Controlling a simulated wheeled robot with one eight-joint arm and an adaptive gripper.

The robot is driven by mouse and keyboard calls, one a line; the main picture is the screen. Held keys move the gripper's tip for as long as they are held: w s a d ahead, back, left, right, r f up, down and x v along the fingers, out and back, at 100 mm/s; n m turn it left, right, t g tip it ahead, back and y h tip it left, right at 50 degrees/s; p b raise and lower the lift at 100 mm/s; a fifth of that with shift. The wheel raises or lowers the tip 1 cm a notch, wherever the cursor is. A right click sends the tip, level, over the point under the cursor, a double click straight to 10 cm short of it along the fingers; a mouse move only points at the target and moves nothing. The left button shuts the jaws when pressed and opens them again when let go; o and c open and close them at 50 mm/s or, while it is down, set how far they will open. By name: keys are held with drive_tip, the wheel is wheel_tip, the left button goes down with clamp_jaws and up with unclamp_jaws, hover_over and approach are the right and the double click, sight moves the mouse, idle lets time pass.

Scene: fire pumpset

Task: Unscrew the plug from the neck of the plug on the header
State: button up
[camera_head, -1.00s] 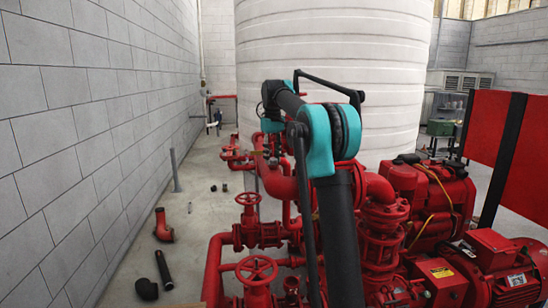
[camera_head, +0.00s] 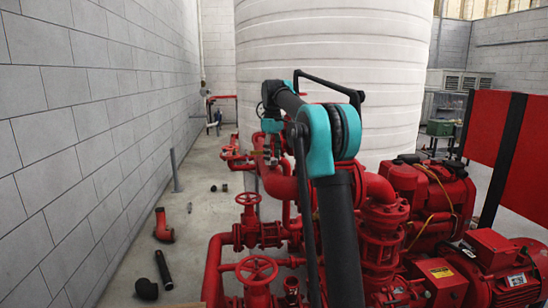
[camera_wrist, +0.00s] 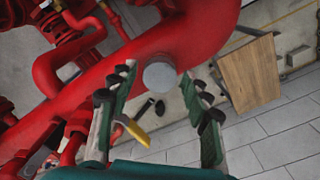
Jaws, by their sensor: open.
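A round grey plug (camera_wrist: 160,76) sits on the side of the thick red header pipe (camera_wrist: 200,35) in the wrist view. I see it face on; its neck is hidden behind it. My gripper (camera_wrist: 157,71) is open, with its two green-and-black padded fingers to the left and right of the plug. The fingertips reach about level with the plug in the picture, and gaps show on both sides. I cannot tell their distance in depth. In the head view, I cannot make out the plug, and the gripper is largely hidden behind the arm.
A wooden board (camera_wrist: 250,75) is at the right. In the head view, red handwheel valves (camera_head: 257,268) and pumps (camera_head: 495,262) crowd the right; loose pipe pieces (camera_head: 164,270) lie on the floor.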

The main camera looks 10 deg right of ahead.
drive_tip(key=m, duration=0.3)
drive_tip(key=shift+m, duration=0.4)
drive_tip(key=m, duration=0.3)
drive_tip(key=shift+m, duration=0.3)
drive_tip(key=m, duration=1.5)
drive_tip(key=c, duration=1.1)
drive_tip(key=n, duration=0.3)
clamp_jaws()
drive_tip(key=shift+n, duration=0.6)
